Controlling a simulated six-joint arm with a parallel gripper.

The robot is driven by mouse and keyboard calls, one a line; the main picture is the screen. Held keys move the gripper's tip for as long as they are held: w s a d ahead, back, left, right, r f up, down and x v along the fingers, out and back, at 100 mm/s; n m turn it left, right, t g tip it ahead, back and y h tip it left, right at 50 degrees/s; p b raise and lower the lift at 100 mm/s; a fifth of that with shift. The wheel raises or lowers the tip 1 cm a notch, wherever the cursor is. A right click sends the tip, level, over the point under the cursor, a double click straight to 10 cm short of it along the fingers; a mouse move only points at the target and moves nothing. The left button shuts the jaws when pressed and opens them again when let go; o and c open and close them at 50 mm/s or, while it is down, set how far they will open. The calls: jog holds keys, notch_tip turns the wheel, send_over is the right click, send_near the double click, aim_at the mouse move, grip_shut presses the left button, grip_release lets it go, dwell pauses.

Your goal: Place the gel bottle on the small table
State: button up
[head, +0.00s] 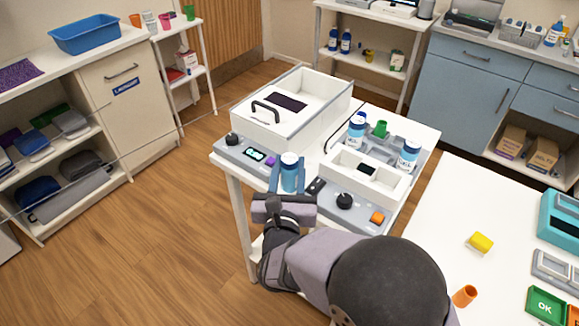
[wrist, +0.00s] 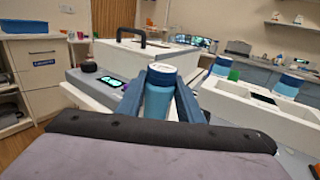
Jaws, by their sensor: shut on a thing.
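A blue bottle with a white cap (head: 289,174) is held upright between the two blue fingers of my gripper (head: 288,186). It also shows in the wrist view (wrist: 158,98), with a finger pressed on each side. No label shows on it, so I cannot tell if it is the gel bottle. It is at the front edge of a white table (head: 231,181) carrying machines; whether its base touches anything is hidden. A small white shelf table (head: 196,68) stands at the back left, with cups on top. I cannot tell which table is meant.
A lidded white box (head: 300,110) and a tray unit (head: 365,178) with two similar bottles (head: 357,130) flank the held bottle. A white worktop (head: 440,235) at right has a yellow block (head: 480,243) and an orange cup (head: 464,296). Floor at left is clear.

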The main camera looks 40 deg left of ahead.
jog(key=o, duration=1.2)
jog(key=shift+o, duration=0.2)
jog(key=shift+r, duration=0.1)
jog(key=shift+s+p, duration=0.1)
jog(key=shift+p, duration=0.2)
jog(key=b+v, duration=0.2)
jog(key=v, duration=0.9)
jog(key=shift+s+d+b, duration=0.2)
jog(key=shift+s+b, duration=0.1)
jog(key=shift+s, duration=0.05)
